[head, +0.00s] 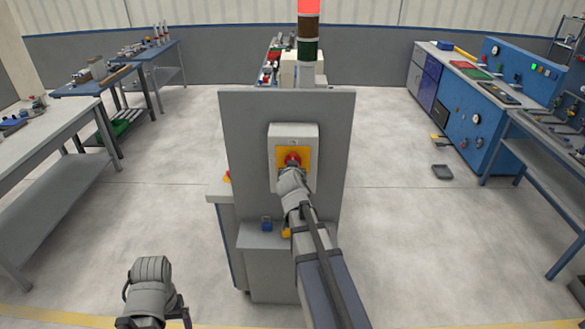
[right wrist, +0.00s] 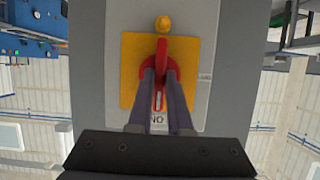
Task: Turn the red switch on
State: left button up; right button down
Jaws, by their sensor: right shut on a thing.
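The red switch (head: 292,158) is a rotary handle on a yellow plate (head: 283,153), fixed to a pale grey box (head: 310,132) on an upright grey panel (head: 245,125). My right gripper (right wrist: 160,82) is shut on the handle, one finger on each side. The arm and gripper hide the switch's lower part in the head view. My left gripper (head: 155,318) is low at the left, away from the panel; its fingers are not clear.
A ledge below the panel carries a small blue item (head: 266,225) and a yellow item (head: 286,232). A stack light (head: 308,30) stands behind the panel. Workbenches (head: 60,125) line the left, blue cabinets (head: 480,105) the right. Floor on both sides is mostly clear.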

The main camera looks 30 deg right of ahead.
jog(key=c, duration=0.8)
grip_release()
jog(key=shift+c, duration=0.2)
jog(key=p+v, duration=0.3)
jog(key=v, duration=0.4)
jog(key=shift+s+a, duration=0.2)
jog(key=shift+s, duration=0.15)
jog(key=shift+r, duration=0.1)
